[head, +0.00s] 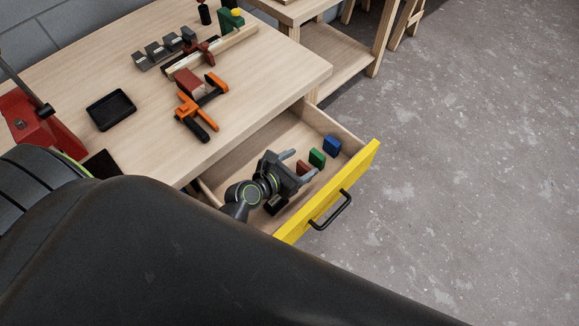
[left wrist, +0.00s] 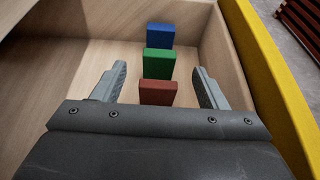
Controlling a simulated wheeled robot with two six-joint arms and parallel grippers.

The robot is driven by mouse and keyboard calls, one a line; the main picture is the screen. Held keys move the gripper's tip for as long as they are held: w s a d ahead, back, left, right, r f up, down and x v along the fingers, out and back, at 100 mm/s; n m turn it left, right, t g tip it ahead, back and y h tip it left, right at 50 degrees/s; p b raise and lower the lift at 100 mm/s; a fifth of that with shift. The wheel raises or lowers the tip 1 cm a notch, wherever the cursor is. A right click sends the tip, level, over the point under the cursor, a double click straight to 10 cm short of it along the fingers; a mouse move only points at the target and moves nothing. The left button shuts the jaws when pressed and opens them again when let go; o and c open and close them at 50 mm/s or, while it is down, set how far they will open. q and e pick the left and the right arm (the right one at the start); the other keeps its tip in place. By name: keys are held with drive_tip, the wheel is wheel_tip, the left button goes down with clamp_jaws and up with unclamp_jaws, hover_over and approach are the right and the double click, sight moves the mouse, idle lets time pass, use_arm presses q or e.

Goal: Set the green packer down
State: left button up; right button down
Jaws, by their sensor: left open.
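The green packer (head: 317,158) is a small block in the open drawer. It stands between the blue packer (head: 332,146) and the dark red packer (head: 303,167), in a row near the drawer front. In the left wrist view the green packer (left wrist: 159,66) shows beyond the red packer (left wrist: 158,92), with the blue packer (left wrist: 160,35) behind it. My left gripper (head: 300,165) is open inside the drawer. In the left wrist view its fingers (left wrist: 160,88) are spread to either side of the row, with nothing visibly gripped. My right gripper is not seen.
The drawer has a yellow front (head: 363,168) with a black handle (head: 331,211). Concrete floor (head: 470,170) lies clear to the right.

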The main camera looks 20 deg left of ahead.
use_arm(q)
drive_tip(key=shift+v, duration=2.05)
